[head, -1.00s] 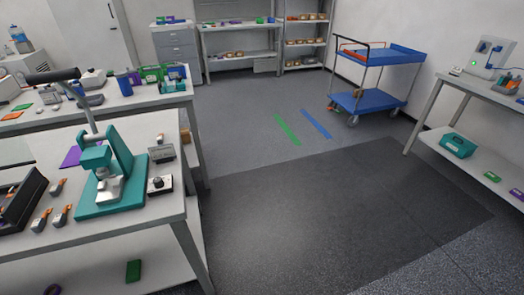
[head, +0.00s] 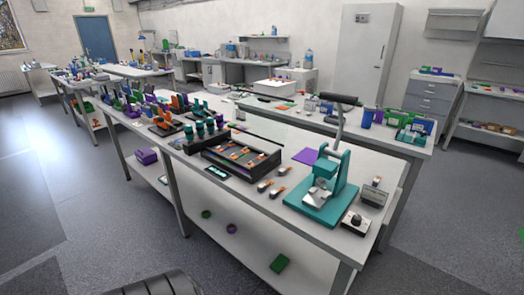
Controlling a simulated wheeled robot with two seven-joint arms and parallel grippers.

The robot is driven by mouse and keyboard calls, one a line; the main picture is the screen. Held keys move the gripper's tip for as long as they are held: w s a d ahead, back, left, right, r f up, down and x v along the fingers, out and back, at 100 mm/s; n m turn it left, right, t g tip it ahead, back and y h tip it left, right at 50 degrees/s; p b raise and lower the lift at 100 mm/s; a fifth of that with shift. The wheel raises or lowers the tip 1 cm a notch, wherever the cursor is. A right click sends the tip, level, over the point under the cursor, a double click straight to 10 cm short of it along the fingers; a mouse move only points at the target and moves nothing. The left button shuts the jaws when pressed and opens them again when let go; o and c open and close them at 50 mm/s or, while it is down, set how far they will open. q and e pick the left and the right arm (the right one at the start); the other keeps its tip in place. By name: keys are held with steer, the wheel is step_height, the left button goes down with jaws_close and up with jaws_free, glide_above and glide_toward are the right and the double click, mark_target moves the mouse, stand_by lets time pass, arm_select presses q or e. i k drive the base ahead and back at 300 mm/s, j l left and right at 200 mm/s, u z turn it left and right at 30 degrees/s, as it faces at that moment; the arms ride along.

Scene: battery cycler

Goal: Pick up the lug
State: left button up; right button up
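Small grey pieces with orange ends lie on the near white bench (head: 215,180). One (head: 265,186), a second (head: 276,192) and a third (head: 281,171) lie loose left of a teal press (head: 325,190). Similar pieces lie in a black tray (head: 240,152) further left. I cannot tell from this distance which piece is the lug. Neither of my grippers shows in the head view.
A grey box with a knob (head: 354,222) and a small meter (head: 374,192) stand right of the press. A purple sheet (head: 305,156) lies behind the loose pieces. The floor in front (head: 110,220) is open.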

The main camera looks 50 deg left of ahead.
mark_target(283, 171)
steer(key=u, duration=1.55)
